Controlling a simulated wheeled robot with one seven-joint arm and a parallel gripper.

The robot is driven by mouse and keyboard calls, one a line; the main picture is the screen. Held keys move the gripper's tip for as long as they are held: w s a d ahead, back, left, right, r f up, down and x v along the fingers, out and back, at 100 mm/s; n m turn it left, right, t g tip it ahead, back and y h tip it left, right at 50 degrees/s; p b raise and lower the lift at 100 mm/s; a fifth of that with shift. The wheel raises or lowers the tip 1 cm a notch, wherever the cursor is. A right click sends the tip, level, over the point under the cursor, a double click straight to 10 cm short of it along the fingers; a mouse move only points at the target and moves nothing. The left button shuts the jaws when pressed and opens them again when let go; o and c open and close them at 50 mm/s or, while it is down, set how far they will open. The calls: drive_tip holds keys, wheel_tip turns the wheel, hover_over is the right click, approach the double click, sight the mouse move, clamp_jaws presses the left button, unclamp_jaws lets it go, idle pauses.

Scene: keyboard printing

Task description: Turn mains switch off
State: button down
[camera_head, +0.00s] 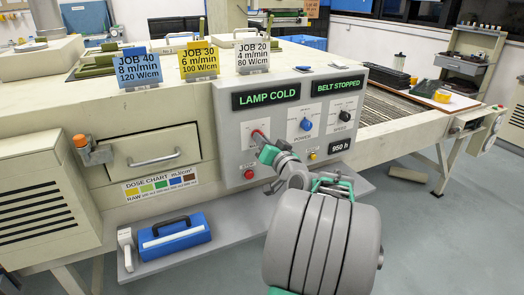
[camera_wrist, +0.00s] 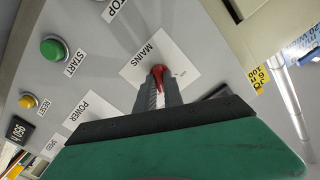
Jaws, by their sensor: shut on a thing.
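The mains switch is a red handle (camera_wrist: 159,74) on a white plate marked MAINS (camera_wrist: 185,75) in the wrist view. In the head view its white plate (camera_head: 251,130) shows at the left of the control panel (camera_head: 232,170), below the LAMP COLD display. My gripper (camera_head: 262,137) reaches the switch from the front right. In the wrist view my gripper (camera_wrist: 158,88) has its fingers closed on the red handle, whose tip shows past them. The fingers hide the handle's lower part, and I cannot tell its exact angle from the head view.
A blue power knob (camera_head: 305,124) and black speed knob (camera_head: 345,116) sit right of the switch. A red button (camera_head: 249,174) and yellow reset button (camera_head: 313,155) are lower. A green start button (camera_wrist: 53,48) shows in the wrist view. A blue case (camera_head: 173,236) lies on the shelf.

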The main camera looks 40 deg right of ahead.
drive_tip(key=shift+a+n+b, duration=0.1)
drive_tip(key=shift+n+b, duration=7.5)
drive_tip(key=shift+b, duration=4.15)
drive_tip(key=c, duration=1.5)
unclamp_jaws()
drive_tip(key=shift+o, duration=0.2)
